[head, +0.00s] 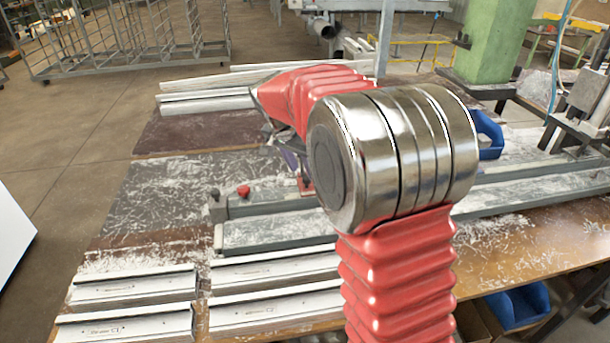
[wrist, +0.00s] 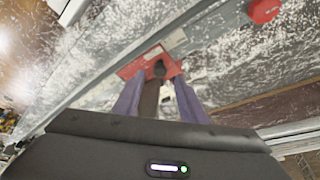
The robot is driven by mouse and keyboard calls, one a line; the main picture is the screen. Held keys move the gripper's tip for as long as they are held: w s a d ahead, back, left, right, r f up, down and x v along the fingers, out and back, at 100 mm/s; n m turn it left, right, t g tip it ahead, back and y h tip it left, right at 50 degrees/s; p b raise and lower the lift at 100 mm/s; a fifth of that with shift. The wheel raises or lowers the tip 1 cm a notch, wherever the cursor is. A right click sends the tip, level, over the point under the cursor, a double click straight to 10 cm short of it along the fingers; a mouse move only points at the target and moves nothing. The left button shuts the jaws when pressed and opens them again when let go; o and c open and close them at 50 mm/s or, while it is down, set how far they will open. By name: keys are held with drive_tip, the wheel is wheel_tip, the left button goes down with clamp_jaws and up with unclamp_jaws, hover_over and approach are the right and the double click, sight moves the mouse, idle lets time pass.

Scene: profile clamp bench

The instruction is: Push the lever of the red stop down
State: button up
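The red stop (wrist: 133,68) is near the top middle of the wrist view, on the pale metal rail. Its dark lever (wrist: 149,98) rises from it toward the wrist camera. My gripper (wrist: 158,84) is over the stop, with one purple-grey finger on each side of the lever and visible gaps beside it. It looks open. I cannot tell whether any part of it touches the lever. In the head view a small part of the red stop (head: 305,185) shows below the fingers; my arm hides much of the rest.
A red knob (head: 243,191) stands at the rail's left end; it also shows in the wrist view (wrist: 264,11). The long clamp rail (head: 530,188) crosses the chip-strewn bench. White profiles (head: 135,284) lie at the front, and more (head: 205,102) lie behind.

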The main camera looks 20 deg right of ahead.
sight(306, 178)
drive_tip(key=shift+x, duration=2.15)
clamp_jaws()
